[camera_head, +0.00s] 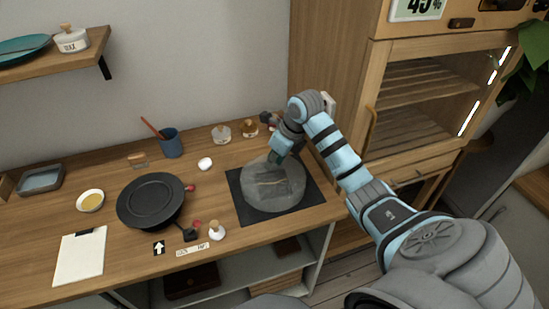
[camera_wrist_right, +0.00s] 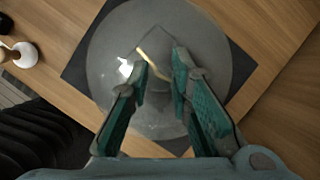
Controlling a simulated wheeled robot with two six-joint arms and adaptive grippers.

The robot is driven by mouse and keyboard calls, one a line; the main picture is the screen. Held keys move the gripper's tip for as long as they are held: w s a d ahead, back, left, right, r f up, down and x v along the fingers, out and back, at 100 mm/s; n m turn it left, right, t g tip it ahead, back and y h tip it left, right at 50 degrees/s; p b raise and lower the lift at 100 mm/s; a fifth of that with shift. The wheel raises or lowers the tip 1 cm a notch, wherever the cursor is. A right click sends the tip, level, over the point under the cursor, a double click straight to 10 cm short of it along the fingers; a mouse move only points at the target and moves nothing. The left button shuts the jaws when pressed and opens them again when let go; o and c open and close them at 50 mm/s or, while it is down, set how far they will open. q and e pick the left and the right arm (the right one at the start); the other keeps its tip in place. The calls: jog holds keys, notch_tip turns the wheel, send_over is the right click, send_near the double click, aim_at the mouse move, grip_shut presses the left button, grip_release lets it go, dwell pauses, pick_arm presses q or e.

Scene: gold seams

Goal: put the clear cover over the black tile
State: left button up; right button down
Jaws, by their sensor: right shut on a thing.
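The clear cover (camera_head: 290,197) is a round, see-through grey dome. It is over the middle of the black tile (camera_head: 305,184), whose corners show around it. In the right wrist view the cover (camera_wrist_right: 105,45) also lies over the tile (camera_wrist_right: 242,66). I cannot tell whether its rim touches the tile. A thin gold line shows through the cover. My right gripper (camera_head: 276,160) comes down on the top of the cover and is shut on it; in the right wrist view its teal fingers (camera_wrist_right: 160,64) stand a little apart, with the grip hard to see. My left gripper is not in view.
Left of the tile are a black plate (camera_head: 151,198), small bottles, a white egg-like thing (camera_head: 205,164) and a blue cup (camera_head: 171,143). A wooden cabinet (camera_head: 335,60) rises at the right behind my arm.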

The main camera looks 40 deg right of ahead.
jog(key=shift+f, duration=0.25)
jog(key=shift+r, duration=0.1)
jog(key=c, duration=1.4)
grip_release()
jog(key=shift+o, duration=0.5)
jog(key=o, duration=0.4)
notch_tip(320, 180, up, 8)
jog(key=p, duration=0.6)
jog(key=shift+r+p, duration=0.1)
jog(key=shift+p, duration=0.25)
